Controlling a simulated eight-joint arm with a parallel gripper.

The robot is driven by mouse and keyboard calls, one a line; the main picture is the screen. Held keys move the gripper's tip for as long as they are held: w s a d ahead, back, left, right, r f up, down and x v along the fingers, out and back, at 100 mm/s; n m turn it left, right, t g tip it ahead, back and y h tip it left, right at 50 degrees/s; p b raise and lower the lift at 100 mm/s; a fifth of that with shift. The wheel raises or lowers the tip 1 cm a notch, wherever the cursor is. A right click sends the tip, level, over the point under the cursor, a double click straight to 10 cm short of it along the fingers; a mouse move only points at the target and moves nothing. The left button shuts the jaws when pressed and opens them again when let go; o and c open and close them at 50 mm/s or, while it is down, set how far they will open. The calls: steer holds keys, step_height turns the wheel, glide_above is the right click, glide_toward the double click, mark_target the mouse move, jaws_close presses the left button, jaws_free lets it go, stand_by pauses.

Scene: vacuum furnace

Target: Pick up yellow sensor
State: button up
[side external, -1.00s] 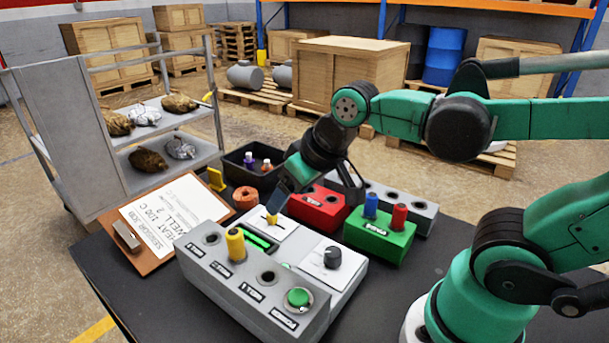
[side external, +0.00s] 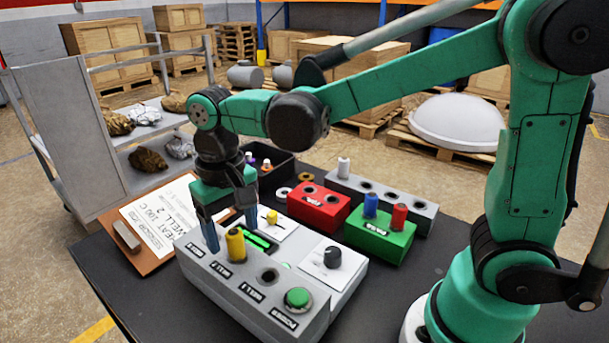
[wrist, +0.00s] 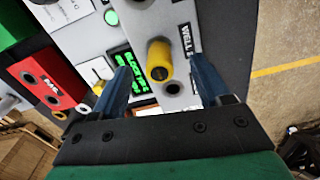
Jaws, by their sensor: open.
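The yellow sensor (side external: 236,244) stands upright in a well of the grey heater block (side external: 275,315). In the wrist view the yellow sensor (wrist: 159,58) lies between and just beyond the fingertips. My gripper (side external: 229,232) is open, with its blue fingers pointing down around the sensor's spot; one finger is to the left of the sensor and the other is partly hidden behind it. My gripper (wrist: 163,75) holds nothing in the wrist view, and I cannot tell whether a finger touches the sensor.
A green block (side external: 380,240) holds a blue and a red sensor. A red block (side external: 318,208), a black knob (side external: 333,257), a green button (side external: 298,297) and a small yellow knob (side external: 272,216) are close by. A clipboard (side external: 150,225) lies left of the heater.

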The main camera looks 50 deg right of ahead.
steer(key=shift+f, duration=0.6)
jaws_close()
steer(key=shift+r, duration=0.15)
